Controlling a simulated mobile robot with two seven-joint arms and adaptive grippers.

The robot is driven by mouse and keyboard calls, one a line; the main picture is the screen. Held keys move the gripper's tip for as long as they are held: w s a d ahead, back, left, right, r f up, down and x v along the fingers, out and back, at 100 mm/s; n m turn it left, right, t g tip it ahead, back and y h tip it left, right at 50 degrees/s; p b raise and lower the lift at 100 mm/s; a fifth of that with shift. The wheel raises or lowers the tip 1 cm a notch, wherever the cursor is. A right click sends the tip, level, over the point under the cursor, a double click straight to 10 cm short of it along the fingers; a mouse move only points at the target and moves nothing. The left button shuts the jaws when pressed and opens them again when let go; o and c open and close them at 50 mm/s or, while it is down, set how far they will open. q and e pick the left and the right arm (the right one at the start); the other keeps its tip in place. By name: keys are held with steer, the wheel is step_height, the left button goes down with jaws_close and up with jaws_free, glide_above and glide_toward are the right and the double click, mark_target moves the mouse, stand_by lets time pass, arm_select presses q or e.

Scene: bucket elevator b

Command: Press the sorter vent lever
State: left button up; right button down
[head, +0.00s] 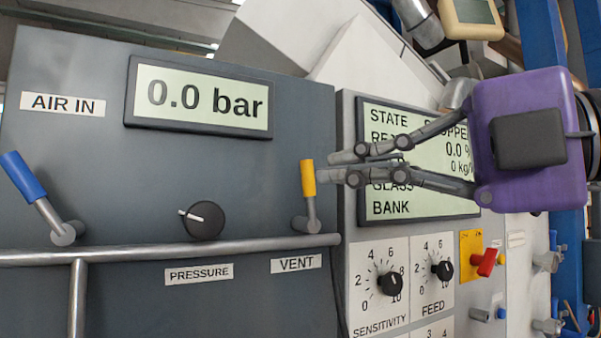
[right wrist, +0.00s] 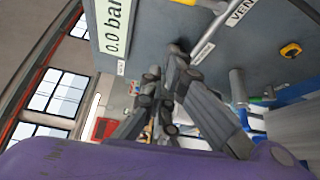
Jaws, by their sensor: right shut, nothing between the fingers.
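The vent lever (head: 308,182) has a yellow handle on a grey stem and stands upright above the VENT label (head: 296,264) in the head view. In the right wrist view, its yellow end shows only at the top edge (right wrist: 185,2). My right gripper (head: 326,168) has a purple body and grey fingers, and comes in from the right. Its fingers are shut and empty, with the tips right beside the yellow handle in the picture. I cannot tell whether they touch it. My left gripper is not in view.
A grey panel carries a 0.0 bar display (head: 200,97), a black pressure knob (head: 205,220) and a blue-handled lever (head: 25,178). A grey pipe (head: 170,248) runs below them. Behind my gripper is a screen (head: 385,208) with dials and a red switch (head: 487,262) below.

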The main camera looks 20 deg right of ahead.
steer(key=shift+d, duration=0.1)
steer(key=p+x, duration=0.4)
steer(key=x, duration=0.6)
steer(key=d, duration=0.1)
steer(key=w+d, duration=0.1)
steer(key=d, duration=0.1)
steer(key=shift+w+d+r, duration=0.15)
steer(key=shift+w+d, duration=0.1)
stand_by(0.3)
steer(key=shift+w, duration=0.15)
